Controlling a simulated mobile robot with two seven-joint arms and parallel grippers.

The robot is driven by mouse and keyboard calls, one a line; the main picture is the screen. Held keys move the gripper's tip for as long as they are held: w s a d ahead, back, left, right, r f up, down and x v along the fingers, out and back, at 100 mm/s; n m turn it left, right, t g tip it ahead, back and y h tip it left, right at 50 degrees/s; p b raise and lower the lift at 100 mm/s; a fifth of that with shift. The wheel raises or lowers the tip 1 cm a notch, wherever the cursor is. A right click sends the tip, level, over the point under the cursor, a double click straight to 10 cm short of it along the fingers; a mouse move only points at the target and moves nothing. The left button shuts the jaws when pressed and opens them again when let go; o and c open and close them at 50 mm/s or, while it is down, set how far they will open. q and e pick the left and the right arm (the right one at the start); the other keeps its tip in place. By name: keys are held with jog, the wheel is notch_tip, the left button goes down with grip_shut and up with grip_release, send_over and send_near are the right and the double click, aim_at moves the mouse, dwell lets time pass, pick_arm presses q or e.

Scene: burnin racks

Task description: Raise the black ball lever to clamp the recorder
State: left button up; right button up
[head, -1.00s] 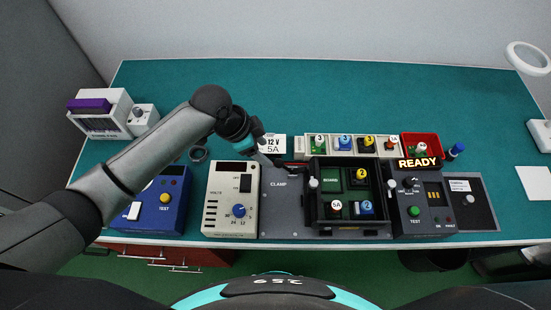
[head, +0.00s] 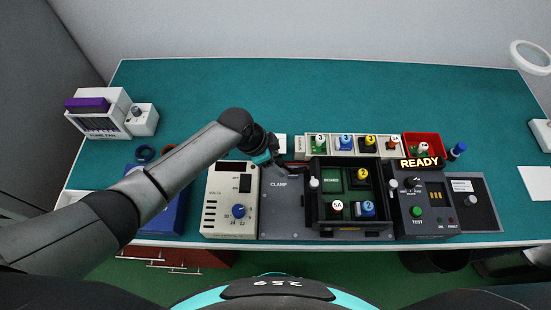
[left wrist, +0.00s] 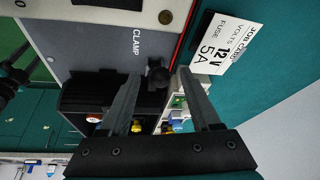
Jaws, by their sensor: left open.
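The black ball (left wrist: 158,77) of the lever shows in the left wrist view, beside the grey plate marked CLAMP (left wrist: 100,30). My left gripper (left wrist: 162,70) is open, with its two fingertips on either side of the ball; I cannot tell whether they touch it. In the head view my left gripper (head: 298,170) is over the back edge of the clamp plate (head: 283,215) and hides the ball. The recorder appears to be the dark open box (head: 352,226) with coloured modules, at the plate's right.
A white module rack (head: 300,146) and a red bin (head: 424,138) stand behind the dark box. A cream supply unit (head: 217,215) is left of the plate, and a control box with a READY sign (head: 420,163) is right. The back of the teal bench (head: 300,90) is clear.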

pick_arm(q)
grip_shut()
dwell(0.3)
dwell(1.0)
